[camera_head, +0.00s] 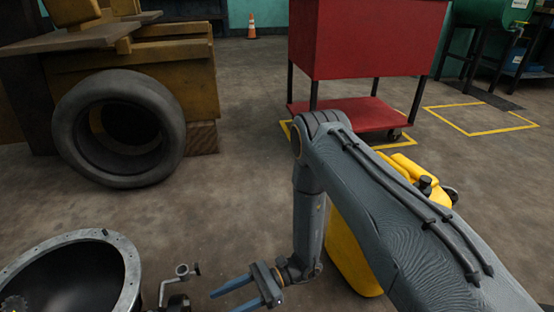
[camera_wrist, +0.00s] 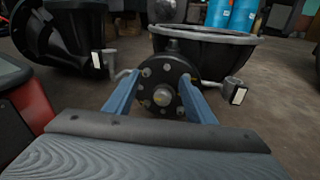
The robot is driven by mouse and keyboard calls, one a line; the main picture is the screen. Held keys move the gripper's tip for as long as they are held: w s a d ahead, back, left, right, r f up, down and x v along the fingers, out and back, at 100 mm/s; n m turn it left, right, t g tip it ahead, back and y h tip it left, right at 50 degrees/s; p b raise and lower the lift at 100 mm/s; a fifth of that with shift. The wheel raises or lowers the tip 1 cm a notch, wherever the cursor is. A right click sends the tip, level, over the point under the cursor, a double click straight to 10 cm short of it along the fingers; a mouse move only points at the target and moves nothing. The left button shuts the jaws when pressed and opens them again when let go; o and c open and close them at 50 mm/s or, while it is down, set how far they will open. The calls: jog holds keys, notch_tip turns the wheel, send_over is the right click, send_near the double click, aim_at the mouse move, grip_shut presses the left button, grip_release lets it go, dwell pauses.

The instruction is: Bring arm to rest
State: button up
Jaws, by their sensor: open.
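My gripper (camera_head: 240,294) is at the bottom of the head view, at the end of my grey arm, with its two blue fingers apart and nothing between them. In the wrist view my gripper (camera_wrist: 160,97) points toward a dark round flange with bolts (camera_wrist: 162,88). The flange shows between the fingers in the picture, and I cannot tell how far off it is. My arm reaches across the right of the head view and bends down at the elbow.
A dark metal housing (camera_head: 125,262) lies open at lower left. A tire (camera_head: 165,155) leans against a yellow forklift body (camera_head: 190,75). A red cart (camera_head: 365,40) stands behind my arm. A yellow container (camera_head: 345,255) is partly hidden by my arm. The middle floor is clear.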

jog(key=s+d+r+n+h+p, duration=0.1)
jog(key=s+d+r+n+h, duration=0.25)
jog(key=r, duration=0.75)
jog(key=s+d+r+n+t+h+p, duration=0.1)
jog(key=s+r+n+h, duration=0.1)
jog(key=r+n+h, duration=0.65)
jog(key=s+d+r+n+h+p, duration=0.1)
jog(key=s+d+r+n, duration=0.15)
jog(key=r, duration=1.05)
jog(key=d+r+t+p, duration=0.2)
jog(key=d+r+p, duration=0.6)
jog(key=r+p, duration=0.4)
jog(key=s+d+r+t+h+p, duration=0.1)
jog(key=d+r+t+p, duration=0.1)
jog(key=d+r+p, duration=0.7)
jog(key=s+d+r+t+h+p, duration=0.1)
jog(key=d+r+t+p, duration=0.1)
jog(key=d+r+p, duration=0.7)
jog(key=shift+d+r+m+t+p, duration=0.25)
jog(key=shift+r+m+t+p, duration=0.15)
jog(key=shift+r+p, duration=3.85)
jog(key=shift+f, duration=0.2)
